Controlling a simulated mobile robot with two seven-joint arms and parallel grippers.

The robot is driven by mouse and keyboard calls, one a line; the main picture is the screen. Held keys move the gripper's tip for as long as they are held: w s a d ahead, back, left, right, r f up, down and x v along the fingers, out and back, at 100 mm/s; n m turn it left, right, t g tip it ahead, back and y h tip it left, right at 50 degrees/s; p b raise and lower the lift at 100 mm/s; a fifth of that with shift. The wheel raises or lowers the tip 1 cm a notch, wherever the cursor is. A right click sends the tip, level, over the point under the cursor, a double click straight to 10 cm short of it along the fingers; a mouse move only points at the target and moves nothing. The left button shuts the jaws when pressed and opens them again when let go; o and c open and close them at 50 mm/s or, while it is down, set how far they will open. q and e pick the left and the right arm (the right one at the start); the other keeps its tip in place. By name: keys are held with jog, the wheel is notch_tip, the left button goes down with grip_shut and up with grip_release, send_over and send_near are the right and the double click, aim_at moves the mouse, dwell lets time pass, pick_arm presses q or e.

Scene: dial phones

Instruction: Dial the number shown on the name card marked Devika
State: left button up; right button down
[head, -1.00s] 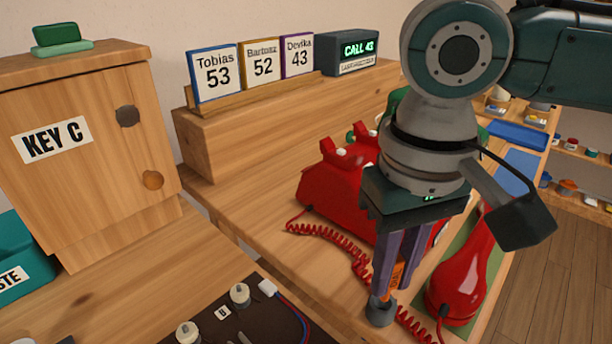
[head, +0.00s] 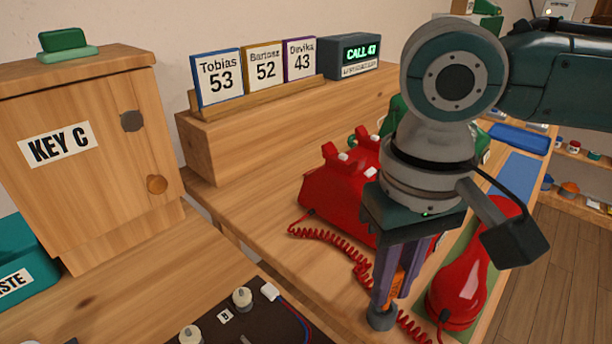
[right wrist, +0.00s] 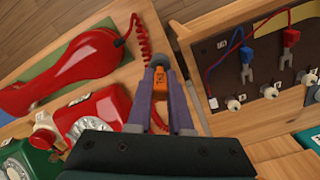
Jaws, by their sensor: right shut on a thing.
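The purple-framed Devika card (head: 301,60) shows 43 and stands at the right end of the card row. A red phone (head: 340,190) sits on the bench; my right gripper hides its dial in the head view. In the right wrist view part of its pale dial (right wrist: 82,128) shows. Its red handset (head: 468,268) lies off the phone on a green mat (head: 497,230), joined by a coiled cord. My right gripper (head: 398,280) is shut on an orange tool (right wrist: 161,84) with a dark grey rounded end (head: 381,317), pointing down in front of the phone. My left gripper is out of view.
Tobias 53 (head: 217,78) and Bartosz 52 (head: 263,72) cards stand beside Devika's. A display box (head: 353,56) appears to read CALL 43. A green phone (right wrist: 22,162) stands beyond the red one. A dark plug board (head: 255,318) lies at the front; a KEY C cabinet (head: 90,190) stands left.

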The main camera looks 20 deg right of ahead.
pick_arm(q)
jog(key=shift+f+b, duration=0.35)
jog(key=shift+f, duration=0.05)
pick_arm(e)
jog(key=shift+f, duration=0.9)
jog(key=c, duration=0.8)
grip_release()
jog(key=shift+o, duration=0.2)
notch_tip(320, 180, up, 10)
jog(key=p, duration=0.3)
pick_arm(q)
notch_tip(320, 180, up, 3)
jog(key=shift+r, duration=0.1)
